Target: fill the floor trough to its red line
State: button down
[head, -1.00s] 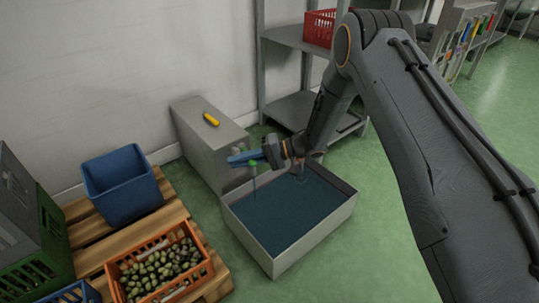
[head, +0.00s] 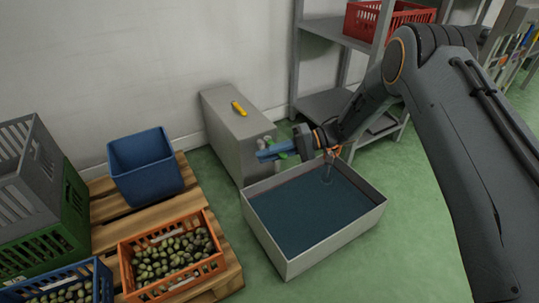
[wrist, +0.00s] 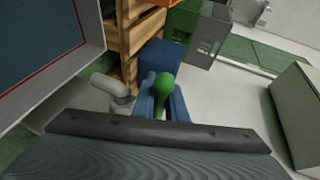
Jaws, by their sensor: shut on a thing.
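The floor trough (head: 336,248) is a pale open box on the green floor, holding dark blue water (head: 310,205). It also shows in the wrist view (wrist: 60,85), where its red line (wrist: 62,61) runs along the inner wall close to the water's edge; I cannot tell the exact gap. My gripper (head: 270,153) is above the trough's back left side. Its blue fingers are shut on a green handle (wrist: 163,84), mostly hidden by them. A grey pipe piece (wrist: 108,88) is beside it.
A grey cabinet (head: 225,135) with a yellow tool (head: 239,108) on top stands behind the trough. A wooden pallet (head: 222,243) at left carries a blue bin (head: 147,175), an orange crate of olives (head: 210,270) and other crates. Shelving (head: 335,105) stands behind; floor in front is clear.

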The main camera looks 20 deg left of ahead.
jog(key=c, duration=1.8)
grip_release()
jog(key=shift+a, duration=0.1)
jog(key=shift+w, duration=0.1)
jog(key=p+v, duration=0.2)
jog(key=v, duration=0.6)
jog(key=shift+p, duration=0.35)
jog(key=shift+f, duration=0.1)
